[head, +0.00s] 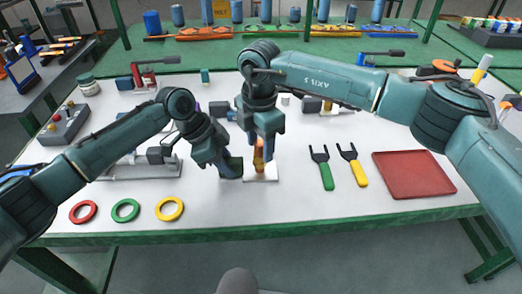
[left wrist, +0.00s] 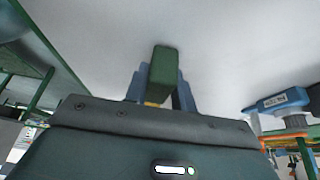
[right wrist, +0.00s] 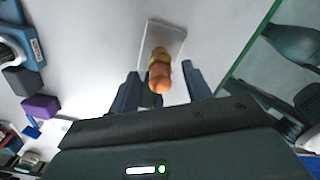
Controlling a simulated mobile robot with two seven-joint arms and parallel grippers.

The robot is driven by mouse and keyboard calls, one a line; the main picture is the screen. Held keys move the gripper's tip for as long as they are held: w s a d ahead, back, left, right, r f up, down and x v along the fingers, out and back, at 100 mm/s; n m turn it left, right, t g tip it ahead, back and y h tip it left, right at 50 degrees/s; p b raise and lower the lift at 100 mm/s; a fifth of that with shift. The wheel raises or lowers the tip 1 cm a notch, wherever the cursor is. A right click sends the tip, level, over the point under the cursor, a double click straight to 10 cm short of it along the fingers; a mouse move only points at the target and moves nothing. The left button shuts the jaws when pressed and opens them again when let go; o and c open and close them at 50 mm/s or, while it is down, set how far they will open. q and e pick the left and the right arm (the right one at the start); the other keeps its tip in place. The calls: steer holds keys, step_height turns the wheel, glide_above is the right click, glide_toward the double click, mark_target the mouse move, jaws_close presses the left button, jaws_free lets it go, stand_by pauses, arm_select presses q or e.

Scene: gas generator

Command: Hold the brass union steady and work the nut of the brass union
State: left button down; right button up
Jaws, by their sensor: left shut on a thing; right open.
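The brass union (head: 259,155), orange-copper with a yellowish band, stands on a small white plate (head: 262,178) near the table's front. In the right wrist view the union (right wrist: 159,75) shows end-on. My right gripper (right wrist: 161,88) is open, with its fingers on either side of the union and apart from it in that picture. My left gripper (head: 232,168) is low, just left of the union. In the left wrist view it is shut on a dark green block (left wrist: 165,73). A small yellow-orange bit shows below the block. Whether the block touches the union is hidden.
Two forked tools, one green-handled (head: 326,173) and one yellow-handled (head: 357,172), lie right of the plate. A red tray (head: 413,174) lies farther right. Red, green and yellow rings (head: 170,208) lie at the front left. A grey control box (head: 66,125) stands at the far left.

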steer(key=shift+f, duration=1.1)
steer(key=c, duration=0.8)
steer(key=shift+c, duration=0.2)
